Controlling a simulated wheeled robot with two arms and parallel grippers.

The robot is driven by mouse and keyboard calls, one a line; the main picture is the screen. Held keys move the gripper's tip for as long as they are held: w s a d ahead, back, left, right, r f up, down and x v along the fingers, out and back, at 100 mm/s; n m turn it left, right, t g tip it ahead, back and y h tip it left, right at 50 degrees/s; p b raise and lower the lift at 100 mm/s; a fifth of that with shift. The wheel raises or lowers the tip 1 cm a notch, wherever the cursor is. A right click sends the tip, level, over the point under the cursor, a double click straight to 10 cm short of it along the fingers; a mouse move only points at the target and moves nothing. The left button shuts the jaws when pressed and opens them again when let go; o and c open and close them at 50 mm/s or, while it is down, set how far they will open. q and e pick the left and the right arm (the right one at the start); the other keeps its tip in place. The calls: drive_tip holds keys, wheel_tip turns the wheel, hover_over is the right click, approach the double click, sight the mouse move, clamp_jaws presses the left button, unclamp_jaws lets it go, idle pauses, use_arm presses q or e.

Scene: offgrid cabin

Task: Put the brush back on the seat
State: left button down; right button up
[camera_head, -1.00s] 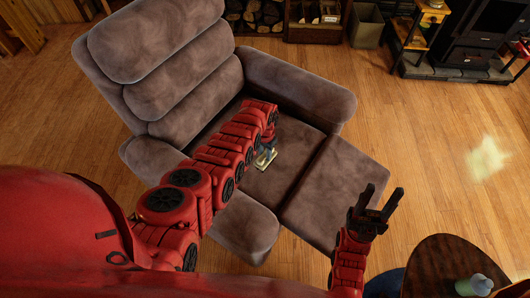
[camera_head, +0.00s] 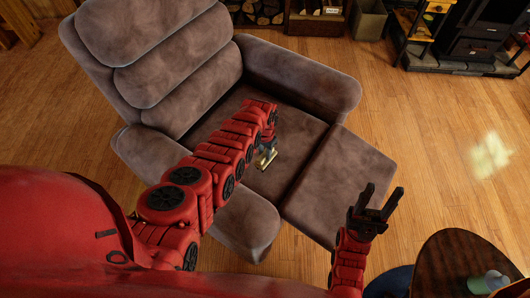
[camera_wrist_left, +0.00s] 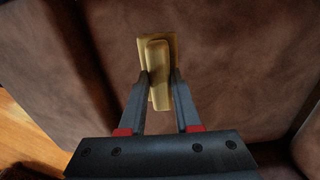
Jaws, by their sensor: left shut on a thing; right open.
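The brush (camera_wrist_left: 157,72) is a tan, blocky thing between the fingers of my left gripper (camera_wrist_left: 160,78) in the left wrist view. The fingers are shut on it. In the head view the brush (camera_head: 266,159) shows as a small yellowish piece at the left gripper (camera_head: 267,148), over the brown seat (camera_head: 240,112) of the recliner. I cannot tell whether the brush touches the seat. My right gripper (camera_head: 375,207) is open and empty, in front of the recliner's raised footrest.
The recliner's armrests (camera_head: 300,75) flank the seat, and its footrest (camera_head: 340,185) extends toward the lower right. A dark round table (camera_head: 450,262) with a bottle (camera_head: 488,283) stands at the lower right. Wooden floor (camera_head: 430,130) is clear to the right.

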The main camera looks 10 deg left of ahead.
use_arm(q)
drive_tip(key=shift+f+b, duration=1.8)
drive_tip(key=shift+f, duration=0.3)
drive_tip(key=shift+f, duration=0.2)
drive_tip(key=c, duration=0.5)
unclamp_jaws()
drive_tip(key=shift+c, duration=0.2)
wheel_tip(320, 180, up, 3)
drive_tip(key=shift+r+p, duration=0.15)
drive_tip(key=shift+p, duration=1.05)
drive_tip(key=shift+r, duration=0.35)
wheel_tip(320, 180, up, 14)
drive_tip(key=shift+f, duration=0.25)
drive_tip(key=shift+s+f, duration=0.1)
